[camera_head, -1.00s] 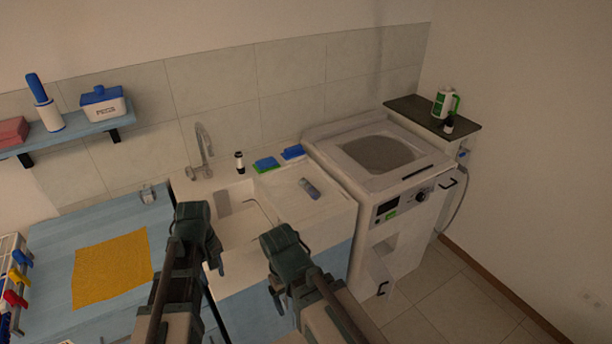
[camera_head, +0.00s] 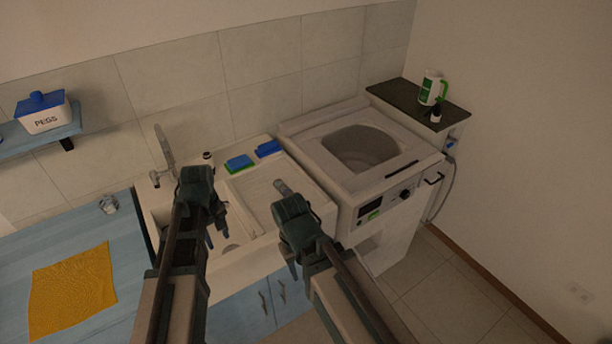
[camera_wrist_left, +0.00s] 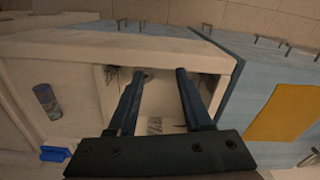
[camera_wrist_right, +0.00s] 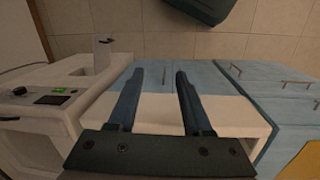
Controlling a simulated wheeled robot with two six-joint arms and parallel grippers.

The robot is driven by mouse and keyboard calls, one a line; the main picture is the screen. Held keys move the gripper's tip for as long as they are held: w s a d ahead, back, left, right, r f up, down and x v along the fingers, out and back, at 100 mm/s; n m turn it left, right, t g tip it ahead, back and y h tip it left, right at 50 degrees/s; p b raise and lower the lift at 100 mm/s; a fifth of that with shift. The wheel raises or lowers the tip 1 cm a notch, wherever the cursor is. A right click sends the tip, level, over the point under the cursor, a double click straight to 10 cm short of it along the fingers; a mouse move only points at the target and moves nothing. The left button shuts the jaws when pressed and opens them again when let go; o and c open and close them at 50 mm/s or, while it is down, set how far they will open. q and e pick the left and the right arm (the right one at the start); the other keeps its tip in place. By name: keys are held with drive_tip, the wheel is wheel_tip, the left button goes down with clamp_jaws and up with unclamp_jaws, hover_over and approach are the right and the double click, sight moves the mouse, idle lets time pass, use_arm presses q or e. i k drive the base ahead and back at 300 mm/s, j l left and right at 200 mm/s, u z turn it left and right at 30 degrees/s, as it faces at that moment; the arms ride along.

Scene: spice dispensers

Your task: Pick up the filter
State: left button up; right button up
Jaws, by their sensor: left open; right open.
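I cannot pick out the filter with certainty in any view. The white washing machine (camera_head: 392,188) stands right of the sink; its lower front is partly hidden by my right arm. In the right wrist view an open white flap (camera_wrist_right: 103,52) juts from the machine's front. My left gripper (camera_head: 217,232) is open and empty over the sink (camera_head: 245,262); its fingers (camera_wrist_left: 161,73) show above the basin in the left wrist view. My right gripper (camera_head: 292,262) is open and empty in front of the sink's right part; its fingers (camera_wrist_right: 160,72) also show in its wrist view.
A grey cylinder (camera_wrist_left: 47,101) lies on the sink's drainboard near blue and green sponges (camera_head: 239,163). A yellow cloth (camera_head: 72,290) lies on the blue counter at left. A green-and-white bottle (camera_head: 432,90) stands on the dark shelf. The floor right of the machine is clear.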

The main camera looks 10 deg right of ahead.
sight(281, 187)
drive_tip(key=i+l+z, duration=0.15)
drive_tip(key=i+l, duration=0.15)
drive_tip(key=i, duration=0.15)
drive_tip(key=i+l+z, duration=0.15)
drive_tip(key=i, duration=0.3)
